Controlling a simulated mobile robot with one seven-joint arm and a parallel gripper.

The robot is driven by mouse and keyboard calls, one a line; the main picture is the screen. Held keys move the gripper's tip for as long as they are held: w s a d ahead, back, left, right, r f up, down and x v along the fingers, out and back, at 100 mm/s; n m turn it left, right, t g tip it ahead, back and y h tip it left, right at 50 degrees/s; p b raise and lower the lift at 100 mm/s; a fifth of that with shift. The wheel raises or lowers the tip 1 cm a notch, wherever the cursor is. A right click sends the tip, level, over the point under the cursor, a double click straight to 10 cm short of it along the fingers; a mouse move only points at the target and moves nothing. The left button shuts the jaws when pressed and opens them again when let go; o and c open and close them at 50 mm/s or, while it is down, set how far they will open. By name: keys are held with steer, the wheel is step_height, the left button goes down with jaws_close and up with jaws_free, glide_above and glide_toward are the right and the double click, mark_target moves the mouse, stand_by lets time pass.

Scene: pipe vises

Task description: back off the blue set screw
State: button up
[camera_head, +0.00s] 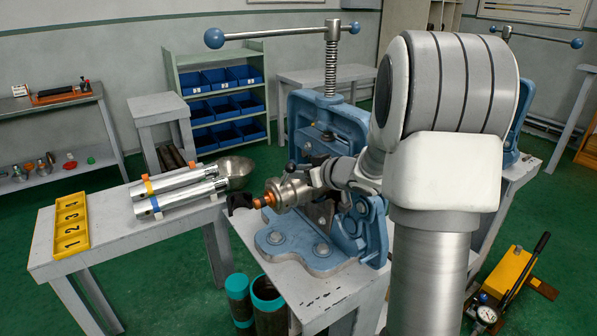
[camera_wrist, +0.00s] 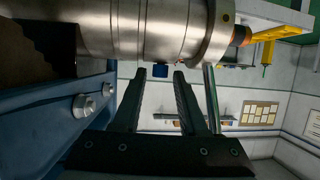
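The blue set screw (camera_wrist: 160,70) is a small blue head on the side of a silver metal cylinder (camera_wrist: 150,30) in the wrist view. My gripper (camera_wrist: 160,73) has its two dark fingers apart, one on each side of the screw, with a visible gap to it on both sides. The fingertips are close to the cylinder; I cannot tell whether they touch it. In the head view the cylinder (camera_head: 290,191), with a copper-orange end, sits at the blue vise (camera_head: 330,125). The screw cannot be made out there, and my fingers are hard to tell apart from the fitting.
A grey metal rod (camera_wrist: 211,98) stands close beside the right finger. The blue vise body (camera_wrist: 60,115) with bolts fills the left. In the head view, a side table holds a yellow numbered tray (camera_head: 71,226), chrome pipes (camera_head: 180,196) and a metal bowl (camera_head: 236,171).

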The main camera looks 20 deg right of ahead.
jaws_close()
steer(key=shift+r+p, duration=0.15)
steer(key=shift+p, duration=0.45)
steer(key=shift+d+y+p, duration=0.1)
steer(key=shift+y+p, duration=0.2)
steer(key=shift+p, duration=0.25)
steer(key=shift+n+g+y+p, duration=0.4)
steer(key=shift+n+p, duration=0.3)
steer(key=shift+p, duration=0.3)
steer(key=shift+f, duration=0.2)
steer(key=shift+o, duration=1.4)
jaws_free()
